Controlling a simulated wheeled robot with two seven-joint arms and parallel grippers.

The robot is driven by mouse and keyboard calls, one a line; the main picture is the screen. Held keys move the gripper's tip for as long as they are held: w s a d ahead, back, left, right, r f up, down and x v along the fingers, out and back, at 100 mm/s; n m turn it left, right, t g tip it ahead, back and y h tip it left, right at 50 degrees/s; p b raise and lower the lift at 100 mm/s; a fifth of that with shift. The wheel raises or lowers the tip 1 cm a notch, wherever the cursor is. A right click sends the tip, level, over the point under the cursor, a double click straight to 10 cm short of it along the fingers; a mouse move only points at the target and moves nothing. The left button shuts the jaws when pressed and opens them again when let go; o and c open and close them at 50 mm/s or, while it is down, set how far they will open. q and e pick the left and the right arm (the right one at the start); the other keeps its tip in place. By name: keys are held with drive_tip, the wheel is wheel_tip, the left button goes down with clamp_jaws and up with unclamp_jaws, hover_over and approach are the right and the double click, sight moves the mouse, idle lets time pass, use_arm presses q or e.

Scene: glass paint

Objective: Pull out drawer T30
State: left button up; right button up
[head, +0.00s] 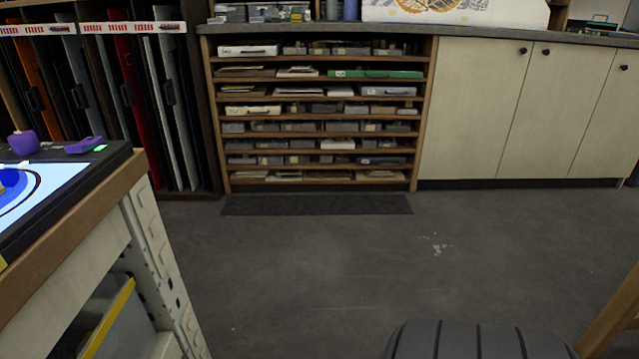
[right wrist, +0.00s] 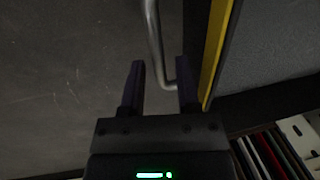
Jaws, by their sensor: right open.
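No label reading T30 can be made out in either view. In the right wrist view, a bent metal bar handle (right wrist: 154,35) runs down from the top edge and curves to the right. A yellow-edged front (right wrist: 214,50) stands just right of it. My right gripper (right wrist: 160,85) is open, its two dark fingers pointing toward the handle. The handle's lower bend lies between the fingertips or just beyond them; I cannot tell which. In the head view, a grey yellow-edged drawer or bin (head: 108,318) shows under the table at the lower left. My left gripper is not in view.
The worktable (head: 100,210) with a wooden edge fills the left of the head view. A shelf unit (head: 320,125) with several shelves stands at the back, a dark mat (head: 316,205) before it. Cream cabinets (head: 475,110) stand to the right. The grey floor (head: 320,270) between is clear.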

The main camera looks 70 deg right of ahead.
drive_tip(key=shift+o, duration=0.4)
drive_tip(key=shift+r, duration=0.25)
use_arm(q)
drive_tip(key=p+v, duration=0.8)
drive_tip(key=p, duration=0.1)
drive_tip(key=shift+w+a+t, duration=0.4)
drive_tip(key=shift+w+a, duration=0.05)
use_arm(e)
wheel_tip(320, 180, up, 9)
drive_tip(key=s, duration=0.1)
drive_tip(key=shift+s+d+r, duration=0.15)
drive_tip(key=shift+s+d, duration=0.2)
